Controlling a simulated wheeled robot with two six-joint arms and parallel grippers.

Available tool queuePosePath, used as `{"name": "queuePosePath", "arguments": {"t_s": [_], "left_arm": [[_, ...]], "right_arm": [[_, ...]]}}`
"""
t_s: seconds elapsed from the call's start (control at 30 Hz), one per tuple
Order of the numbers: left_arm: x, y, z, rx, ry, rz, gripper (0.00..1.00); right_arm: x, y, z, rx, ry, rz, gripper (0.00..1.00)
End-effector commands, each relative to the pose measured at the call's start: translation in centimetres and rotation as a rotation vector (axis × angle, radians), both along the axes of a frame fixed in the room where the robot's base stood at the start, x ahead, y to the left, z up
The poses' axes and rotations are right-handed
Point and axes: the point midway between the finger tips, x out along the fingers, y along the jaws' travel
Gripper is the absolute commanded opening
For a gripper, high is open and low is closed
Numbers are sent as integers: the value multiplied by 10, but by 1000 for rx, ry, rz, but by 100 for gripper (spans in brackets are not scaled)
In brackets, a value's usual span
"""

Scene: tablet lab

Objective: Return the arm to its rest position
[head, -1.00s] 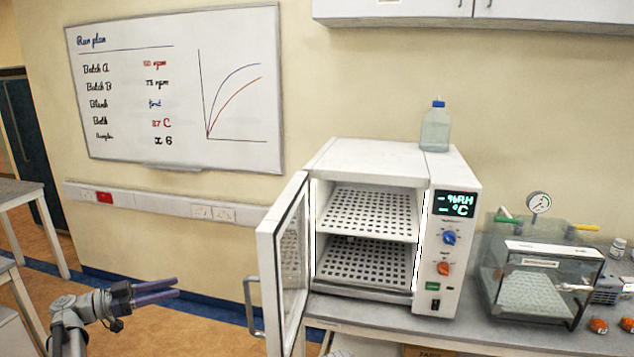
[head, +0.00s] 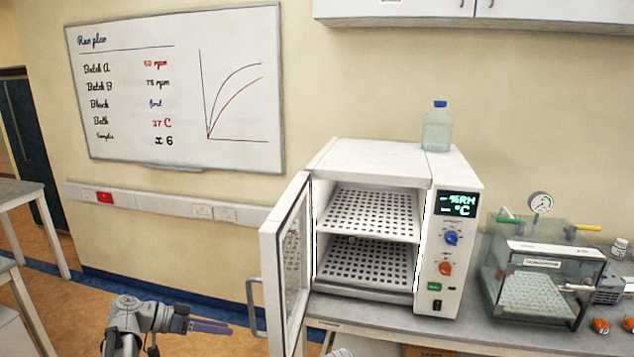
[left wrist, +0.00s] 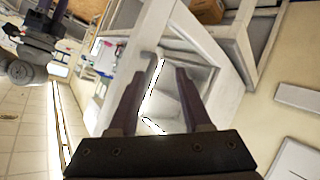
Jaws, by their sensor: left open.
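My left gripper (head: 212,327) is at the lower left of the head view, left of the open cabinet door and apart from it. Its two dark fingers point right. In the left wrist view its fingers (left wrist: 160,95) are spread with nothing held between them. My right gripper cannot be made out in the head view.
The white chamber (head: 378,152) stands on the bench with its glazed door (head: 289,262) swung open to the left. Its perforated shelves (head: 368,212) are bare. A bottle (head: 437,130) stands on top. A clear box with a gauge (head: 541,290) is to the right. Floor is open at left.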

Motion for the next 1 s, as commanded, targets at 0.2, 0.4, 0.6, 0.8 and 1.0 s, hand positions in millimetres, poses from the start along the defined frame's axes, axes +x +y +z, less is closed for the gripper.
{"name": "queuePosePath", "arguments": {"t_s": [0.2, 0.4, 0.6, 0.8, 1.0], "left_arm": [[-53, -65, -65, 281, 384, 113, 48], [-100, -83, -106, 573, 599, 332, 48], [-133, -80, -120, 797, 648, 578, 48], [-150, -111, -121, 920, 619, 572, 48], [-174, -155, -121, 1012, 583, 449, 48]], "right_arm": [[0, 0, 0, 0, 0, 0, 50], [0, 0, 0, 0, 0, 0, 50], [0, 0, 0, 0, 0, 0, 50], [0, 0, 0, 0, 0, 0, 50], [0, 0, 0, 0, 0, 0, 50]]}}
